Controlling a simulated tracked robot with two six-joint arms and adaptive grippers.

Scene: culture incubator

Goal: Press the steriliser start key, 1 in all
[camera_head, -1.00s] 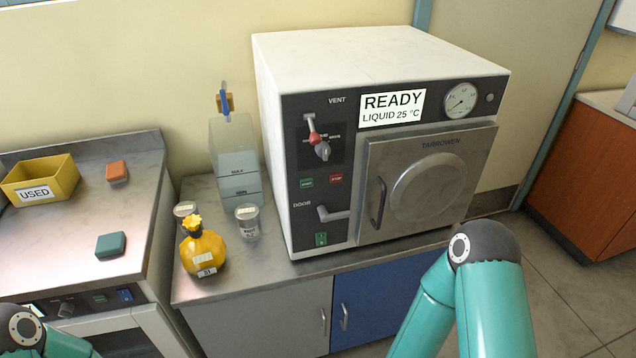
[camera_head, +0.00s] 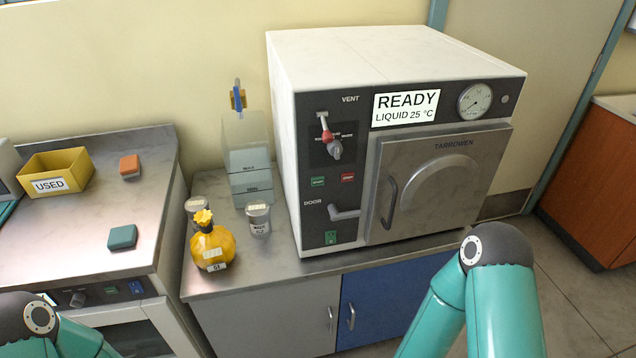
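The steriliser (camera_head: 400,140) is a white box with a dark front panel on the grey counter. Its display (camera_head: 405,108) reads "READY LIQUID 25 °C". The green start key (camera_head: 318,182) sits on the panel, left of the red stop key (camera_head: 348,177). The vent lever with a red knob and a dial are above the keys. The door handle and a green switch (camera_head: 331,238) are below. The round-fronted door is shut. Only links of my two arms show at the bottom left and bottom right; neither gripper is in view.
A yellow bag (camera_head: 212,248), two metal tins (camera_head: 258,218) and a clear container (camera_head: 248,160) stand left of the steriliser. On the left bench are a yellow "USED" bin (camera_head: 48,185), an orange block (camera_head: 130,166) and a teal block (camera_head: 122,237).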

